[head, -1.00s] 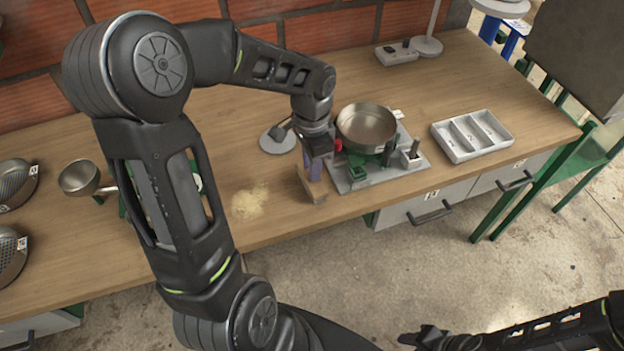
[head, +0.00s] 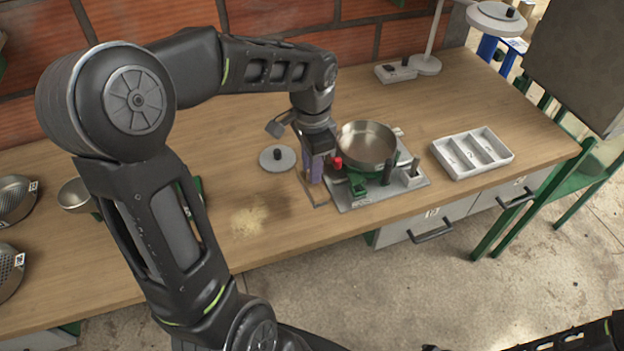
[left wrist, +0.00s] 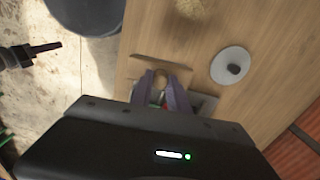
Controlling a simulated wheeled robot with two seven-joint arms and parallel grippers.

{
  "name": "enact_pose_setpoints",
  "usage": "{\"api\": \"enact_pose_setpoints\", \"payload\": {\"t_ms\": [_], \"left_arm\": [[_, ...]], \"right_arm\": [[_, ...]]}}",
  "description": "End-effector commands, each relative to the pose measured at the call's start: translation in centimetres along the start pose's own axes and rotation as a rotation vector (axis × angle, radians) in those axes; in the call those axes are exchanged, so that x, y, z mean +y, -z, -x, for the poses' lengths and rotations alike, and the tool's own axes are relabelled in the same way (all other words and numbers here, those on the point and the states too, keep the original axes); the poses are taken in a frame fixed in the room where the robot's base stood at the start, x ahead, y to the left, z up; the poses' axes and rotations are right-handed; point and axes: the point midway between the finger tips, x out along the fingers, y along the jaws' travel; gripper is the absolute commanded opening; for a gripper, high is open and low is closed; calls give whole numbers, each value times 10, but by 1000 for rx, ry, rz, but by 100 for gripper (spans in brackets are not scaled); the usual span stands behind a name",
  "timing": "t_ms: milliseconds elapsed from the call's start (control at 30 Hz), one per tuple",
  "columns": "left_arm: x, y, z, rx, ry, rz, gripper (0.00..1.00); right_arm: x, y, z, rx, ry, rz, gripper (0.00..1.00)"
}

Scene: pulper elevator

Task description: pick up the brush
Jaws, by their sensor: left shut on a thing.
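The brush (head: 319,203) hangs from my left gripper (head: 316,172), whose purple fingers are shut on its handle. In the head view its head shows only as a thin brown edge, just left of the grey machine plate. In the left wrist view the round handle end (left wrist: 160,82) sits between the fingers (left wrist: 162,88), with the long narrow brush head (left wrist: 160,62) beyond. A dark shadow lies on the table left of the brush, which seems raised off the wood.
A metal pan (head: 367,143) stands on the grey plate (head: 400,186) with dark posts, close right of the gripper. A white compartment tray (head: 442,158) is farther right.

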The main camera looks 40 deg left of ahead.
Motion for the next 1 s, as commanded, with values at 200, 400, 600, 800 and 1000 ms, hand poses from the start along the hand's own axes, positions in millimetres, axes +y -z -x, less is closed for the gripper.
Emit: {"api": "enact_pose_setpoints", "payload": {"t_ms": [200, 400, 600, 800, 1000], "left_arm": [[0, 1, 36, 2, 2, 0, 0], [0, 0, 44, 0, 0, 0, 0], [0, 0, 43, 0, 0, 0, 0], [0, 0, 43, 0, 0, 0, 0], [0, 0, 43, 0, 0, 0, 11]], "right_arm": [[1, 0, -2, 0, 0, 0, 36], [1, 0, -2, 0, 0, 0, 36], [1, 0, -2, 0, 0, 0, 36], [1, 0, -2, 0, 0, 0, 36], [1, 0, -2, 0, 0, 0, 36]]}}
